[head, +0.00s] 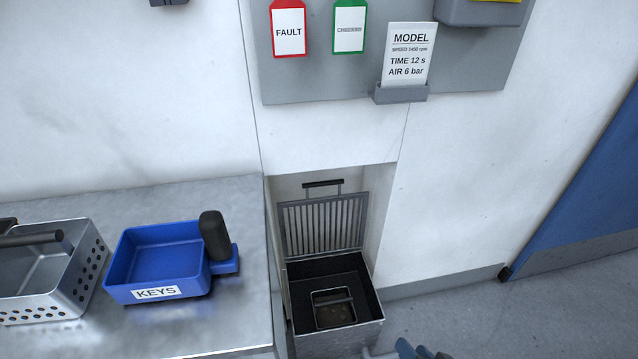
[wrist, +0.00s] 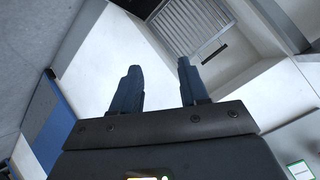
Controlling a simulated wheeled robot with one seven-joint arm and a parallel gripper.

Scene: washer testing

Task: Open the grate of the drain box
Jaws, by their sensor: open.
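The drain box (head: 336,338) stands in a recess low in the white wall, right of the steel counter. Its slatted grate (head: 322,226) stands raised and upright at the back of the box, its dark bar handle (head: 323,184) on the top edge. The box's inside is exposed, with a small basket-like insert with a bar (head: 335,310) in it. The grate also shows in the wrist view (wrist: 188,24). My gripper (wrist: 158,68) is open and empty, apart from the grate. In the head view, its blue fingers show at the bottom edge, right of the box.
On the steel counter (head: 236,300) are a blue KEYS tray (head: 160,262) with a dark upright grip and a perforated metal basket (head: 75,280). A grey board (head: 330,85) with tags and a card hangs above. Floor (head: 560,300) is clear at right, beside a blue door (head: 590,180).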

